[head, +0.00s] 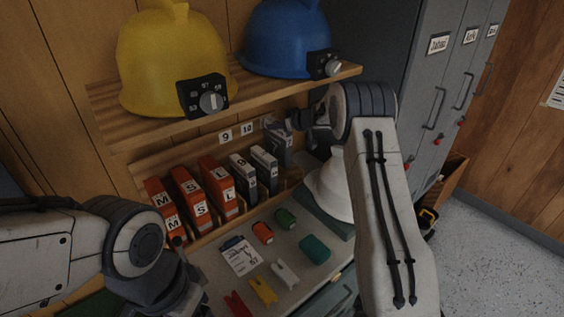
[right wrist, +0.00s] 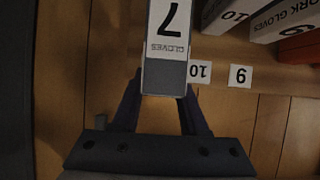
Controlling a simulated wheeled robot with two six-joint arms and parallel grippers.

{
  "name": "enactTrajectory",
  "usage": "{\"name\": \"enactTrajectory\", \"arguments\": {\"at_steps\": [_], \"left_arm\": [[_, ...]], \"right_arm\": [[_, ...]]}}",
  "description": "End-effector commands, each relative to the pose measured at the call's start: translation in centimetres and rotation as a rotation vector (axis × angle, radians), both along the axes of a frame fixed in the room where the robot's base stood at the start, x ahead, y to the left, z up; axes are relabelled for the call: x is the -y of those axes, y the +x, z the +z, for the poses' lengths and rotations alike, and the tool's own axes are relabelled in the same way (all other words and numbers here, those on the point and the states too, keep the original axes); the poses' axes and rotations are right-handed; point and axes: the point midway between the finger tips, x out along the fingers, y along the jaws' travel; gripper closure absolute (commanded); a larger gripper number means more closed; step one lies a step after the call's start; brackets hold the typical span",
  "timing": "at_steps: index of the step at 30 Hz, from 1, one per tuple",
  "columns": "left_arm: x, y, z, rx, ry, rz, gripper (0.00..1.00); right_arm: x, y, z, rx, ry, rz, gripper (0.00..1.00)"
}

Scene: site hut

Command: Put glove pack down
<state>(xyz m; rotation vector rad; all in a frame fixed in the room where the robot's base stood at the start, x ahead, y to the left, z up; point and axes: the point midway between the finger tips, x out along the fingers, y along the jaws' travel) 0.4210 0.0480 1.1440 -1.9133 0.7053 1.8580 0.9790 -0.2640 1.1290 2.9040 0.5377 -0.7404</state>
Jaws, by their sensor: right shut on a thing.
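My right gripper (head: 298,120) is shut on a grey and white glove pack (head: 280,148) at the right end of the row of packs. In the right wrist view the pack (right wrist: 166,38) sits between the fingers, its label reading 7 and GLOVES. I cannot tell whether its base touches the shelf (head: 205,238). Two similar packs, a 9 pack (head: 243,178) and a 10 pack (head: 265,168), stand to its left. Number tags 9 (head: 225,136) and 10 (head: 247,129) are on the back panel. My left gripper (head: 185,295) is low at left, its fingers unclear.
Orange M, S and L boxes (head: 190,193) fill the shelf's left. A yellow helmet (head: 165,60) and a blue helmet (head: 287,40) sit on the upper board above. A white helmet (head: 328,188) is close at right. Small items and a paper tag (head: 241,257) lie in front.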

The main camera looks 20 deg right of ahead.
Motion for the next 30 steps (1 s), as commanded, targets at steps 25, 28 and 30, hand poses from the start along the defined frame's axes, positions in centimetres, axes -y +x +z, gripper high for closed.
{"name": "enactTrajectory", "arguments": {"at_steps": [25, 28, 30], "left_arm": [[0.0, 0.0, -0.3, 0.0, 0.0, 0.0, 0.27], [0.0, 0.0, -0.3, 0.0, 0.0, 0.0, 0.27], [0.0, 0.0, -0.3, 0.0, 0.0, 0.0, 0.27]], "right_arm": [[2.0, -0.6, -8.5, 0.0, 0.001, -0.02, 1.0], [1.9, -0.6, -8.7, 0.0, 0.001, -0.02, 1.0], [1.8, -0.6, -8.7, -0.001, 0.0, -0.018, 0.42]]}}
